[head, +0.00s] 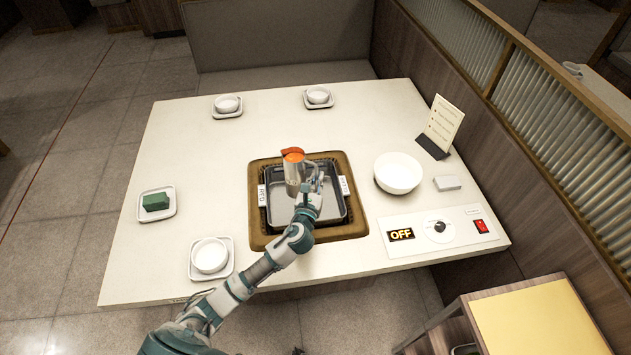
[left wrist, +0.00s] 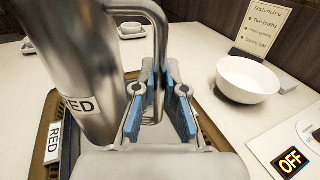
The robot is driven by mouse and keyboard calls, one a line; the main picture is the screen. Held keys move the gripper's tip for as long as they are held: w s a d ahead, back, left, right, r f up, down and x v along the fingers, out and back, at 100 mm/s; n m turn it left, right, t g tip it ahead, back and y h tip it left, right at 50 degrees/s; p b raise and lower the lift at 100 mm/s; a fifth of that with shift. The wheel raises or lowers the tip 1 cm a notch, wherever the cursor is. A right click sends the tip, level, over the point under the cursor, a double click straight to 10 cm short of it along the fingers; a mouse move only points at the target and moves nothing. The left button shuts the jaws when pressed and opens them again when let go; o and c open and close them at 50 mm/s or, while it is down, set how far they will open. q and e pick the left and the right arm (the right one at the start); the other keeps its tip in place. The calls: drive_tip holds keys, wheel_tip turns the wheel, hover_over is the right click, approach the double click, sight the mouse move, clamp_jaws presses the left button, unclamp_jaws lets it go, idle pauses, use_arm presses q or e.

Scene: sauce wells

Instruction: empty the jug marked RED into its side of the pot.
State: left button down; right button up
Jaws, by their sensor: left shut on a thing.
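The metal jug (head: 293,174) shows orange at its top and is roughly upright above the left part of the pot. In the left wrist view the jug (left wrist: 95,60) carries a label partly cut off, reading "ED". My left gripper (head: 314,188) is shut on the jug's handle; its blue-padded fingers (left wrist: 158,110) stand on both sides of the handle there. The rectangular pot (head: 335,218) sits in a brown-framed recess in the table. A RED sign (head: 262,195) marks the pot's left side. The jug and arm hide part of the pot's inside. My right gripper is not in view.
A white bowl (head: 398,172) stands right of the pot, near a menu stand (head: 440,127). A control panel (head: 440,230) with an OFF display is at the front right. Small dishes and a green block (head: 156,201) on a plate stand farther out.

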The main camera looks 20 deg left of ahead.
use_arm(q)
drive_tip(key=shift+d+r, duration=0.15)
drive_tip(key=shift+d, duration=0.05)
drive_tip(key=f+n+b, duration=0.1)
drive_tip(key=f+b, duration=0.1)
drive_tip(key=b, duration=0.1)
drive_tip(key=shift+a+f, duration=0.15)
drive_tip(key=shift+a, duration=0.05)
drive_tip(key=shift+d+n, duration=0.2)
drive_tip(key=shift+n, duration=0.1)
drive_tip(key=shift+d+f+n+g+p, duration=0.1)
drive_tip(key=shift+d+n+g+p, duration=0.3)
drive_tip(key=shift+n+p, duration=0.5)
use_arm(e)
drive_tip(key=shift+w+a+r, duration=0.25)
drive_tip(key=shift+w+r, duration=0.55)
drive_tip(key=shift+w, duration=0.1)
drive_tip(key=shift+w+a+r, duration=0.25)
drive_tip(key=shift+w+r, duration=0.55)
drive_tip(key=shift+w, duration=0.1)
use_arm(q)
drive_tip(key=shift+d, duration=0.1)
